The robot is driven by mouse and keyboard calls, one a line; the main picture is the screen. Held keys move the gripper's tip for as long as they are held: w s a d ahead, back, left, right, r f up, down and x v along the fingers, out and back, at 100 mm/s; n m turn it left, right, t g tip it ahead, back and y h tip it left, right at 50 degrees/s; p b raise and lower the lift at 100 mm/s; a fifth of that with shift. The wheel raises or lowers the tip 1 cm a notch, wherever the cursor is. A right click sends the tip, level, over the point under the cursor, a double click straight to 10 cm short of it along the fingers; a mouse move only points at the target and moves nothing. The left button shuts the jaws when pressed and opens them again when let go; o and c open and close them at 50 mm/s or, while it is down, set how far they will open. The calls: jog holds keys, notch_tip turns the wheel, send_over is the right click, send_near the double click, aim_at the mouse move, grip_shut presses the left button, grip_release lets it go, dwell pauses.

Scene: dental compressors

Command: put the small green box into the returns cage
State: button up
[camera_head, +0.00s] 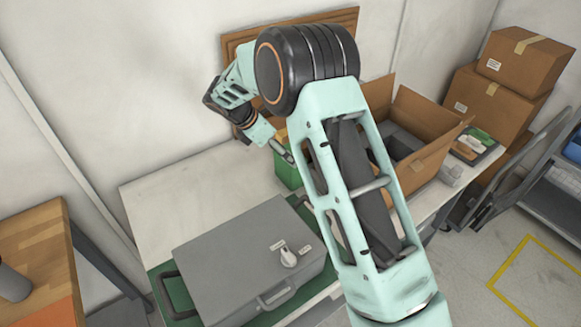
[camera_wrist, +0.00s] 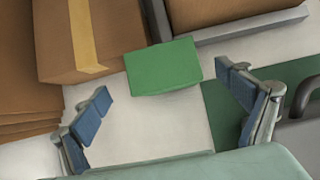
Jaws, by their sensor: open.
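The small green box (camera_head: 286,171) stands on the white worktop, partly hidden by my arm. It shows whole in the wrist view (camera_wrist: 163,66), seen from above, beside a brown carton. My gripper (camera_wrist: 165,84) is open, its two blue-padded fingers wide apart, one to each side and short of the box. Nothing is between the pads. In the head view my gripper (camera_head: 284,152) hangs just over the box; the gap between them is hard to judge. I cannot pick out a returns cage in either view.
A grey case (camera_head: 235,262) lies on a green mat at the worktop's front. An open carton (camera_head: 425,135) stands behind my arm, with stacked cartons (camera_head: 520,65) farther right. A dark folded frame (camera_head: 515,180) stands on the floor. The worktop's left part (camera_head: 170,205) is clear.

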jog(key=p+x, duration=0.1)
jog(key=x, duration=0.4)
jog(key=shift+d+f, duration=0.2)
jog(key=shift+f, duration=0.1)
jog(key=c, duration=1.5)
jog(key=shift+r, duration=0.1)
